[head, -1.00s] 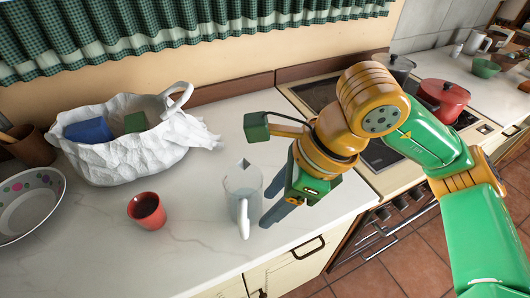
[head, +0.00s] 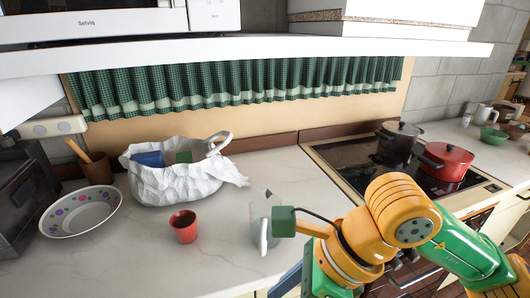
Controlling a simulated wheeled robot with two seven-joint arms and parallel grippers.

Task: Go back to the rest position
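My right arm comes in from the lower right. Its gripper (head: 290,282) is at the bottom of the head view, at the counter's front edge, in front and to the right of the clear pitcher. One blue-grey finger shows; the rest is cut off or hidden, so I cannot tell how far apart the fingers are. I see nothing held. My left gripper is not in view.
The pale counter (head: 130,262) holds a red cup (head: 184,227), a spotted bowl (head: 80,212) and a white bag (head: 180,184) with blue and green items. A red pot (head: 443,161) and dark pot (head: 401,138) stand on the stove. A shelf (head: 240,45) overhangs the counter.

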